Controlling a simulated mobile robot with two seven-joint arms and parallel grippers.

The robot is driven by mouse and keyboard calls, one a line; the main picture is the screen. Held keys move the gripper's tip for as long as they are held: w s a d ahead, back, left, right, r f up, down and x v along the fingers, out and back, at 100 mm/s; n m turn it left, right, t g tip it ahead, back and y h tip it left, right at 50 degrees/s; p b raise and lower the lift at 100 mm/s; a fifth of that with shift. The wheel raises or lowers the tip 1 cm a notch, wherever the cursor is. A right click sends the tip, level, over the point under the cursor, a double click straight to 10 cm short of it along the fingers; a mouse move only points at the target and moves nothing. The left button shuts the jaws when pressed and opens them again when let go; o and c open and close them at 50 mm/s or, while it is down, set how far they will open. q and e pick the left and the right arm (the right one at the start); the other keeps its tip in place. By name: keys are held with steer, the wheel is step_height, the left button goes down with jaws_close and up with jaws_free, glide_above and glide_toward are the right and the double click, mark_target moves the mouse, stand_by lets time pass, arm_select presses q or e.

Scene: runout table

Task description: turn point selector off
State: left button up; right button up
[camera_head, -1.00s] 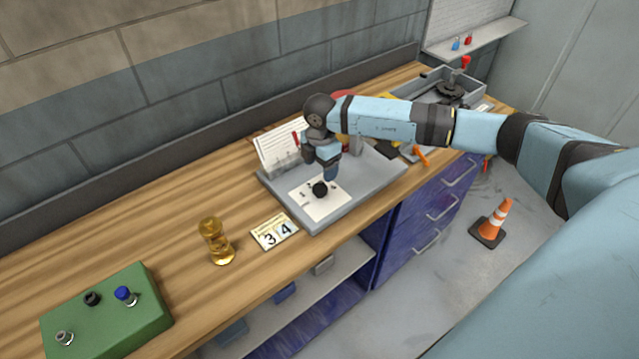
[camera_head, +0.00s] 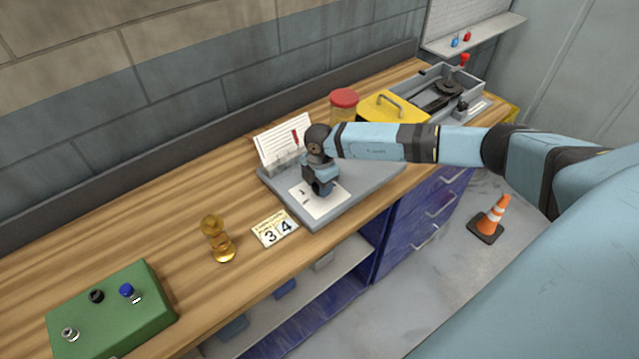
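The selector's white plate (camera_head: 325,207) lies on a grey panel (camera_head: 362,192) on the wooden bench. In the earlier frame a black knob stood on this plate; now my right gripper covers it. My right gripper (camera_head: 322,190) points down over the plate, at the knob's place. Its fingers are small and dark here, and I cannot tell whether they are open or shut on the knob. My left gripper is not in view.
A green box with knobs (camera_head: 112,312), an amber hourglass-shaped object (camera_head: 217,240) and a number card (camera_head: 275,230) stand left. A red-lidded jar (camera_head: 344,100), yellow case (camera_head: 392,106) and grey tray (camera_head: 450,92) stand behind my arm. An orange cone (camera_head: 491,218) is on the floor.

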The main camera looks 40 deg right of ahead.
steer(key=shift+c, duration=0.7)
